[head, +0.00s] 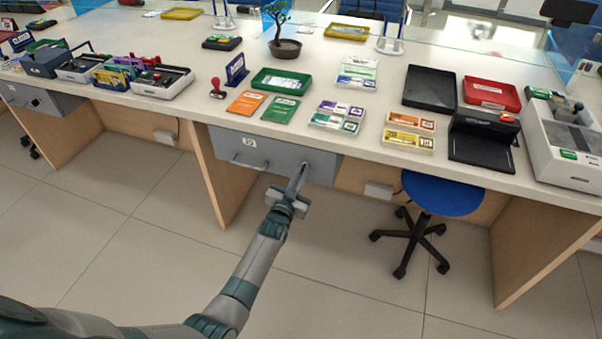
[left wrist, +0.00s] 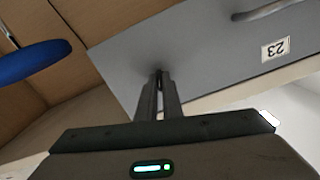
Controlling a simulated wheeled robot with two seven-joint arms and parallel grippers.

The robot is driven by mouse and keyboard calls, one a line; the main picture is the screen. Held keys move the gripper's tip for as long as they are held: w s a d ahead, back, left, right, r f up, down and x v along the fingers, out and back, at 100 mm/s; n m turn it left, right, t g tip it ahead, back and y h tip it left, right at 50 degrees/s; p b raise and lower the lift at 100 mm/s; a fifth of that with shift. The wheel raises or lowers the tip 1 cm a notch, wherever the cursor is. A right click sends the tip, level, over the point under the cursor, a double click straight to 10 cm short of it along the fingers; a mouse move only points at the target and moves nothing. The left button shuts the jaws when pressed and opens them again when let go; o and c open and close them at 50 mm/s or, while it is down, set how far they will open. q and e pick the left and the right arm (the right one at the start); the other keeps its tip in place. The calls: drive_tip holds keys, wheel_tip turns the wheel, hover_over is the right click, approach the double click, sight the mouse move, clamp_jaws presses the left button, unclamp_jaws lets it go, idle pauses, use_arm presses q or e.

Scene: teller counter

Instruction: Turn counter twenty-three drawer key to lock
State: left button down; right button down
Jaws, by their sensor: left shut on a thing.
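The grey drawer (head: 231,151) hangs under the counter, shut, with a bar handle (head: 249,163) and a white number label. In the left wrist view its front (left wrist: 190,50) shows upside down with the label 23 (left wrist: 275,49). My left gripper (head: 300,170) reaches the right part of the drawer front. In the left wrist view the fingertips (left wrist: 159,80) are close together at a small dark thing against the drawer front, at the lock. The key is mostly hidden between the fingers, and its turn angle cannot be told. My right gripper is not in view.
The white counter top (head: 330,80) above holds trays, cards, a plant (head: 285,45) and a red stamp (head: 217,88). A blue stool (head: 443,193) stands to the right of the drawer. A wooden panel (head: 214,180) is on the left. The floor in front is clear.

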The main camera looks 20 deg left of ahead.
use_arm(q)
drive_tip(key=shift+n, duration=1.4)
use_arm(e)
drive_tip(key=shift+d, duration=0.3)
use_arm(q)
drive_tip(key=c, duration=1.9)
unclamp_jaws()
drive_tip(key=shift+s, duration=0.1)
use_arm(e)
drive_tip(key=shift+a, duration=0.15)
use_arm(q)
drive_tip(key=s, duration=1.7)
drive_tip(key=shift+s+a, duration=0.15)
drive_tip(key=shift+a, duration=0.15)
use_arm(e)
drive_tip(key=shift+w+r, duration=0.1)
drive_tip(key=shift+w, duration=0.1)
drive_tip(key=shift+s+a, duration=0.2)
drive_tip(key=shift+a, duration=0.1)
